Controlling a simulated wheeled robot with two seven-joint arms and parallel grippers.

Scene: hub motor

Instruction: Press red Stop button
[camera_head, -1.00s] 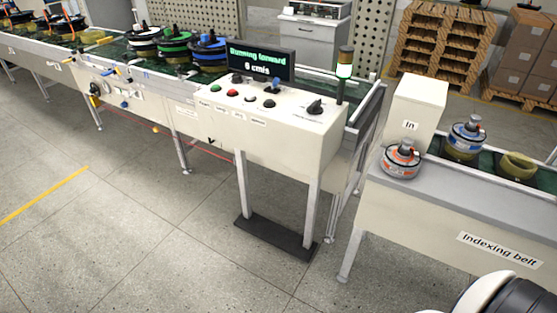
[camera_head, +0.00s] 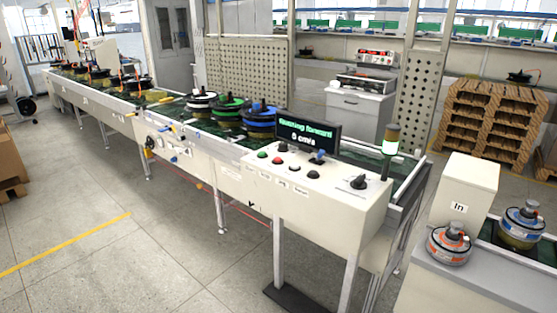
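The red button (camera_head: 277,160) sits on the sloped top of the cream control box (camera_head: 335,197), just right of a green button (camera_head: 262,155). Several dark buttons and knobs share the panel, with small labels below that are too small to read. A black display (camera_head: 308,138) behind the buttons shows green text reading "Running forward" and a speed in cm/s. A stack light (camera_head: 391,140) at the box's right end glows green. Neither of my grippers is in view, and nothing covers the red button.
A long conveyor (camera_head: 190,150) carrying hub motors runs to the back left. The indexing belt's station (camera_head: 468,185), labelled "In", stands at the right with orange and blue motors. Wooden pallets (camera_head: 490,125) are behind it. The floor (camera_head: 150,260) at front left is clear.

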